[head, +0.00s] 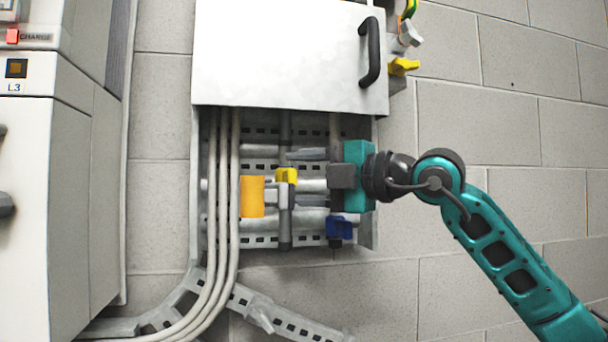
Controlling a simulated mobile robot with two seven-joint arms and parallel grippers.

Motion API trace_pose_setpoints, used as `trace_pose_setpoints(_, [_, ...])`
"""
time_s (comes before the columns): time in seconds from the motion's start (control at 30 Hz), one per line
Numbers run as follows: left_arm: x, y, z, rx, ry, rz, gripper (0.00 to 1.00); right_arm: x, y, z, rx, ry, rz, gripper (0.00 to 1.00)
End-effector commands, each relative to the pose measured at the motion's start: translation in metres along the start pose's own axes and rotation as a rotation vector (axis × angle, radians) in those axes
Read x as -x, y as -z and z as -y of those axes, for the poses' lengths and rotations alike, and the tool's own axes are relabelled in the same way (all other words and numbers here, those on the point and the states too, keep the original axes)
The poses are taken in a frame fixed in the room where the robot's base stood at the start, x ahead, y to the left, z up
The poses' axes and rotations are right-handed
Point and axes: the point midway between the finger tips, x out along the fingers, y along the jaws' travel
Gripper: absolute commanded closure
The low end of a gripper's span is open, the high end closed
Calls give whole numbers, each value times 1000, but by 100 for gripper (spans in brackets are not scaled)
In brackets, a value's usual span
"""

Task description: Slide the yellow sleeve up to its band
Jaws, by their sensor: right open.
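A small yellow sleeve (286,176) with a side tab sits around a vertical grey line inside the open wall box (198,180). I cannot make out its band. My right gripper (308,178) comes in from the right, level with the sleeve. It is open, its grey fingers pointing left, one above and one below the sleeve's height. The fingertips are close to the sleeve; I cannot tell whether they touch it. My left gripper is not in view.
An orange cylinder (252,196) is left of the sleeve, and a blue sleeve (340,226) is below my right gripper. The white door panel (280,55) covers the box's upper part. Pale cables (222,170) run down the left side. A white cabinet (70,190) stands left.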

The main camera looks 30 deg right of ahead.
Motion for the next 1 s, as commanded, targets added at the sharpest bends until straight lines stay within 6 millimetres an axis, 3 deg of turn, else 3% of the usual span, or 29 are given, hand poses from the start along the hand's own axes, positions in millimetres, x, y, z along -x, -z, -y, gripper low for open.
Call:
trace_pose_setpoints(0.17, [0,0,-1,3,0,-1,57,0,0,0,0,-1,0,43])
trace_pose_setpoints(0.77, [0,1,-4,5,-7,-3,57,0,0,0,0,-1,0,99])
trace_pose_setpoints(1.0, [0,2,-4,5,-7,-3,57,0,0,0,0,-1,0,100])
